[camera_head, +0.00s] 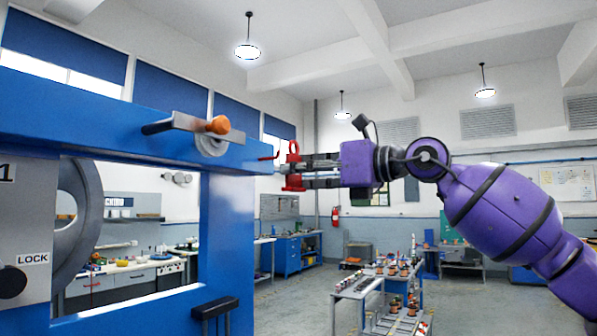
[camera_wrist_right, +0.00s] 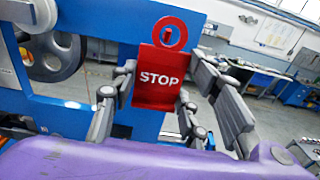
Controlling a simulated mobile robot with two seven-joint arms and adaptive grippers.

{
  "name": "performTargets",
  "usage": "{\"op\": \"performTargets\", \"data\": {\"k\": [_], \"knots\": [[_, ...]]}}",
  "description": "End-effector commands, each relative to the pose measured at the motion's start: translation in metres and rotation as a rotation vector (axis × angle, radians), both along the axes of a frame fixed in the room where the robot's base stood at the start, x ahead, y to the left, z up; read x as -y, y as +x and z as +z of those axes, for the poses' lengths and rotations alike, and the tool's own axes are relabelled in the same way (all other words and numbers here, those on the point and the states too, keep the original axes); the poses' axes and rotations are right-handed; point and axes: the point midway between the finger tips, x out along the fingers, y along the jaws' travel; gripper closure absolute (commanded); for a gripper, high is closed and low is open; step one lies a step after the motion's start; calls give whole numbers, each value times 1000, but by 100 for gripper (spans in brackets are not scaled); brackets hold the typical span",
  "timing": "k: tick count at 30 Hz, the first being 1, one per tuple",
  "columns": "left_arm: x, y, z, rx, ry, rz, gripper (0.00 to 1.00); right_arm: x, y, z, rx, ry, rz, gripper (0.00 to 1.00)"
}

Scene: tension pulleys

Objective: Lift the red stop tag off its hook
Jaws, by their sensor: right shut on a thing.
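The red stop tag (camera_head: 293,182) is seen nearly edge-on in the head view, at the right end of the blue frame (camera_head: 130,120). In the right wrist view its face, marked STOP (camera_wrist_right: 161,80), is towards the camera, with its ring at the top. My right gripper (camera_head: 300,170) comes from the right and is shut on the tag, with fingers at both its sides. A small red hook (camera_head: 269,156) sticks out from the frame end, just left of the ring. My left gripper is not in view.
An orange-knobbed lever (camera_head: 218,125) sits on the frame's upper beam. A large grey wheel (camera_head: 80,225) and a LOCK-marked panel (camera_head: 33,259) are at the left. A cart (camera_head: 357,288) with small parts stands behind. The air around my right arm looks clear.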

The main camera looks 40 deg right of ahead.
Motion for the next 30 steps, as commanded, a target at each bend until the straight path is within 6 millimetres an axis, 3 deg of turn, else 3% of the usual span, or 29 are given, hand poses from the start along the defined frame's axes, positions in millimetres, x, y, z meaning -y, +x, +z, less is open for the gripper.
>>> {"op": "performTargets", "data": {"k": [30], "knots": [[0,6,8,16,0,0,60,13,-29,0,1,1,-1,83]]}}
